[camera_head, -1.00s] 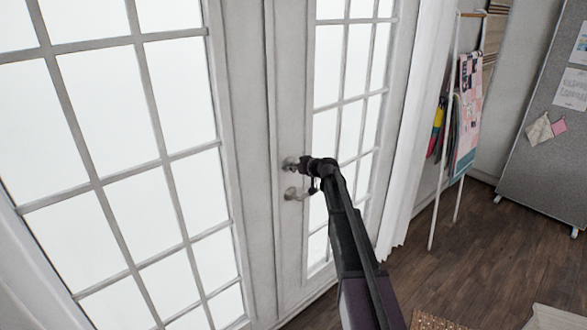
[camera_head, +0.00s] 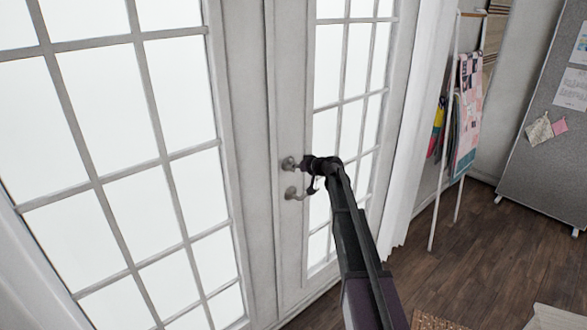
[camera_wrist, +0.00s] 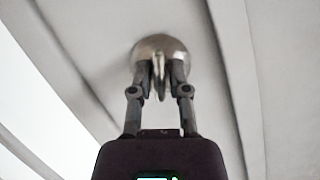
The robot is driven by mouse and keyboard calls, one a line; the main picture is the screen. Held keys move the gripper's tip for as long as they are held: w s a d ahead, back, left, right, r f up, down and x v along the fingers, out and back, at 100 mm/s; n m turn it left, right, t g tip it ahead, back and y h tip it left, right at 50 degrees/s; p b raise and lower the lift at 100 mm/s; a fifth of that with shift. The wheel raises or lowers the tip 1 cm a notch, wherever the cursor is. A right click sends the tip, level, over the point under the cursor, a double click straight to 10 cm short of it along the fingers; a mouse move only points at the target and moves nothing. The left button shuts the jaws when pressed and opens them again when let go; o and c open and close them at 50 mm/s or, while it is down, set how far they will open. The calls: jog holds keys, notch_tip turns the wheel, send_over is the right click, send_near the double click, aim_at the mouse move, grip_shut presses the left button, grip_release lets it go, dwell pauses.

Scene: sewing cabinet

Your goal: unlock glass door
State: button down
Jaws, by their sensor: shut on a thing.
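The white glass door (camera_head: 291,235) has many panes and fills the left and middle of the head view. A round metal lock with a thumb turn (camera_head: 289,164) sits on the door's stile. It also shows in the wrist view (camera_wrist: 160,47), with the thumb turn standing along the picture's vertical. My gripper (camera_head: 301,164) is at the lock. In the wrist view my gripper (camera_wrist: 160,75) has its two fingers closed on the thumb turn, one on each side. A metal lever handle (camera_head: 296,193) is just below the lock, partly behind my gripper.
A white curtain (camera_head: 415,130) hangs right of the door. A white rack with fabrics (camera_head: 467,110) and a grey pin board (camera_head: 550,150) stand further right. The wooden floor (camera_head: 450,260) between is mostly clear, with a woven mat (camera_head: 432,321) at the bottom.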

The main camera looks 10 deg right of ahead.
jog(key=shift+d+f+m+g+y+b, duration=0.15)
jog(key=shift+m+y+b, duration=0.25)
jog(key=shift+m, duration=0.2)
jog(key=shift+a+f+m+g+y+b, duration=0.15)
jog(key=shift+m+y+b, duration=0.1)
jog(key=shift+m+y, duration=0.3)
jog(key=m+y+b, duration=0.1)
jog(key=m, duration=0.1)
jog(key=shift+m+y+b, duration=0.25)
jog(key=shift+m+b, duration=0.1)
jog(key=shift+b, duration=0.05)
jog(key=m+y+b, duration=0.1)
jog(key=m+b, duration=0.1)
jog(key=m, duration=0.1)
jog(key=shift+f+y, duration=0.1)
jog(key=shift+y, duration=0.2)
jog(key=shift+m+y+b, duration=0.5)
jog(key=shift+m+b, duration=0.35)
jog(key=shift+m, duration=0.45)
jog(key=c, duration=0.7)
grip_release()
jog(key=shift+c, duration=0.2)
jog(key=shift+d, duration=0.1)
jog(key=shift+d+r, duration=0.1)
jog(key=shift+r, duration=0.1)
